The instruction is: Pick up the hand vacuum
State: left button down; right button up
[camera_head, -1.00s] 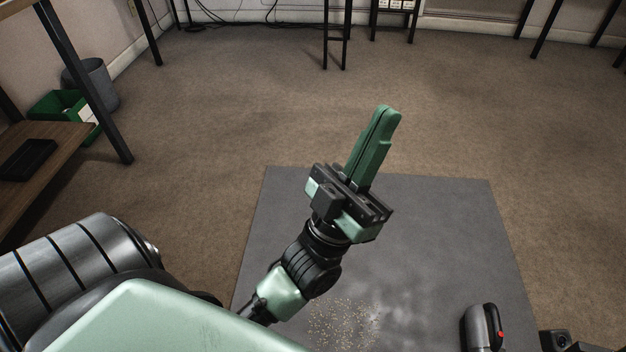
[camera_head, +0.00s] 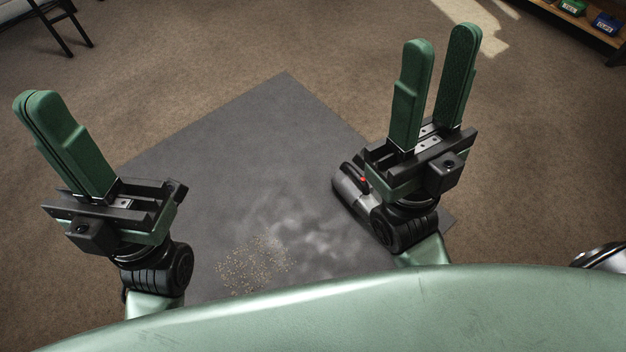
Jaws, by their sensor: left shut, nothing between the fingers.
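The hand vacuum (camera_head: 347,187) lies on the grey mat (camera_head: 290,110), near the mat's right edge. It is dark grey with a red button, and its lower right part is hidden behind my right gripper and wrist. My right gripper (camera_head: 442,45) is above and to the right of the vacuum in the picture. Its two green fingers are apart with nothing between them. My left gripper (camera_head: 35,100) is at the far left, past the mat's left edge in the picture. Its fingers are together and hold nothing.
A patch of beige crumbs (camera_head: 252,265) and pale dust (camera_head: 300,225) lies on the mat. Brown carpet (camera_head: 230,50) around the mat is open. A wooden shelf (camera_head: 590,25) with green and blue bins stands at the top right.

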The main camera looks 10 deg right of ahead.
aim_at(362, 198)
jog(key=k+l+z, duration=0.25)
jog(key=l+z, duration=0.3)
jog(key=i+l+z, duration=0.25)
jog(key=k+l, duration=0.05)
